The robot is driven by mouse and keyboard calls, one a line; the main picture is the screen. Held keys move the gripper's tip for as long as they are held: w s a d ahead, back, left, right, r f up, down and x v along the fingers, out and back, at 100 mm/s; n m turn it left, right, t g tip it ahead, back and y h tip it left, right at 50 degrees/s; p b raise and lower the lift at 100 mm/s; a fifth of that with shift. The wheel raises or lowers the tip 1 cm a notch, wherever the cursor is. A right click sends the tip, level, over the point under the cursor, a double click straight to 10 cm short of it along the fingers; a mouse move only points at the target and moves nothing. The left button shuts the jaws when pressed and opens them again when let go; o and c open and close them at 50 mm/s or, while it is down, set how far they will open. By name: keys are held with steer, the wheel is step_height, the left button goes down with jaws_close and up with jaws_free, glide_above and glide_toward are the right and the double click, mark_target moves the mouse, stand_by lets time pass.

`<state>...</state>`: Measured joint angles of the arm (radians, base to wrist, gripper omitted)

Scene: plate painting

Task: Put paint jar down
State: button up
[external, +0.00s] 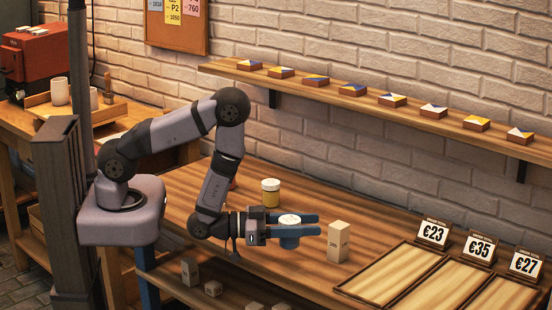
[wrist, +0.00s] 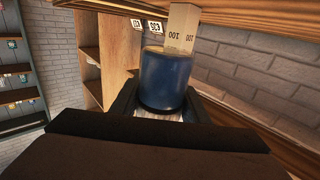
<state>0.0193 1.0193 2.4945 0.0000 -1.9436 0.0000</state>
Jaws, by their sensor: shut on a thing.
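A blue paint jar (external: 289,238) with a pale lid is between the fingers of my gripper (external: 292,230) in the external view. My gripper is shut on it. The jar looks upright, over or on the wooden table (external: 200,200); I cannot tell whether its base touches the wood. In the wrist view the blue jar (wrist: 164,80) fills the middle, between the dark fingers. A yellow paint jar (external: 270,192) stands on the table behind my gripper.
A tall wooden block (external: 338,241) stands just right of the fingertips; it also shows behind the jar in the wrist view (wrist: 181,28). Framed trays (external: 390,274) with price cards lie at the right. A wall shelf (external: 340,98) holds several painted tiles. Small blocks sit below the table's front edge.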

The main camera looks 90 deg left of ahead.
steer(key=w+d+r+y+b, duration=0.1)
steer(key=w+r+b, duration=0.25)
steer(key=r, duration=0.45)
steer(key=s+a+f+n+g+y, duration=0.1)
steer(key=s+a+f+n+y, duration=0.1)
steer(key=a, duration=0.5)
steer(key=f+n+y, duration=0.1)
steer(key=n+y, duration=0.1)
steer(key=y, duration=0.1)
steer(key=shift+s+a+f+y+p, duration=0.3)
steer(key=shift+a+f+p, duration=0.05)
steer(key=shift+a+f, duration=0.05)
steer(key=shift+f+b, duration=0.9)
steer(key=shift+f, duration=1.95)
steer(key=shift+f, duration=0.1)
